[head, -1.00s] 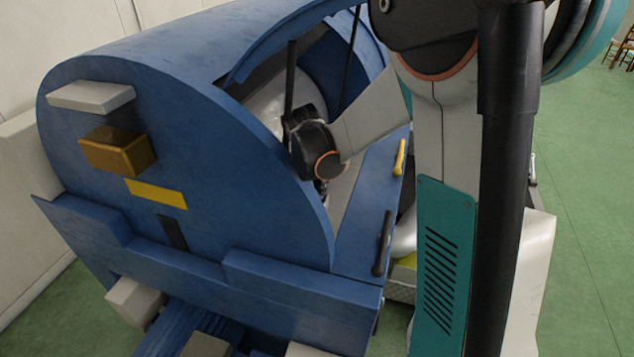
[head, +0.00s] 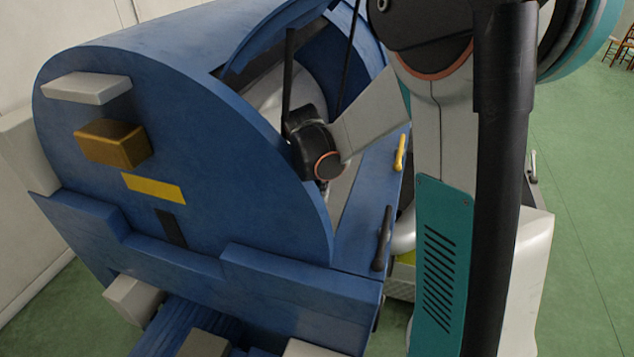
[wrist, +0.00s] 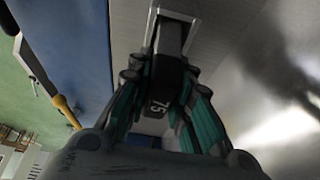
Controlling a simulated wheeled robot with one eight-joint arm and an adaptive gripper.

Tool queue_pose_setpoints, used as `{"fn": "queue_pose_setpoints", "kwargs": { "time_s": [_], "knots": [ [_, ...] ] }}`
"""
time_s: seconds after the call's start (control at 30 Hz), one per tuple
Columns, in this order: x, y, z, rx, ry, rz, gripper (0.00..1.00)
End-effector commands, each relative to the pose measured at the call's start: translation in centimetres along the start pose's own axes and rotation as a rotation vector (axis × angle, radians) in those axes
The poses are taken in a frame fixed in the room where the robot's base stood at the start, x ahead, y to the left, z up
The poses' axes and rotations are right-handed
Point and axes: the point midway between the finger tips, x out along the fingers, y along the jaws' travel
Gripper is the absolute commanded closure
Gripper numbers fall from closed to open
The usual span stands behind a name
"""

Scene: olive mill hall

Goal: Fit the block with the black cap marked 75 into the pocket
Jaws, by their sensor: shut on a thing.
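The block with the black cap marked 75 (wrist: 160,104) is between the teal fingers of my gripper (wrist: 162,92) in the wrist view. The gripper is shut on it, and the number faces the camera. Just beyond the cap, a pale-rimmed frame (wrist: 151,28) with a dark middle lies in line with the block; it looks like the pocket. I cannot tell whether the block's far end is inside it or only in front of it. In the head view my wrist reaches into the opening of the blue machine; the fingers, block and pocket are hidden there.
The blue machine housing (head: 215,130) surrounds my arm, with its raised cover above and dark struts (head: 289,80) close by. A yellow handle (head: 400,152) and a black handle (head: 383,238) stick out in front. A shiny curved metal surface (wrist: 285,90) lies right of the fingers.

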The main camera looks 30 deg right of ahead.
Motion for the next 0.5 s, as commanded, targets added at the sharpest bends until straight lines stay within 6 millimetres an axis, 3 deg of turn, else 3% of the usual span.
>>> {"fn": "queue_pose_setpoints", "kwargs": {
  "time_s": [0.33,0.37,0.4,0.43,0.5],
  "knots": [
    [0.88,-0.11,0.38,-0.002,0.0,-0.001,1.0],
    [0.84,-0.11,0.36,-0.002,0.001,-0.001,0.76],
    [0.81,-0.12,0.36,-0.002,0.0,-0.001,0.67],
    [0.81,-0.12,0.36,-0.002,0.0,-0.001,0.6],
    [0.81,-0.13,0.36,-0.002,0.0,-0.001,0.57]
  ]
}}
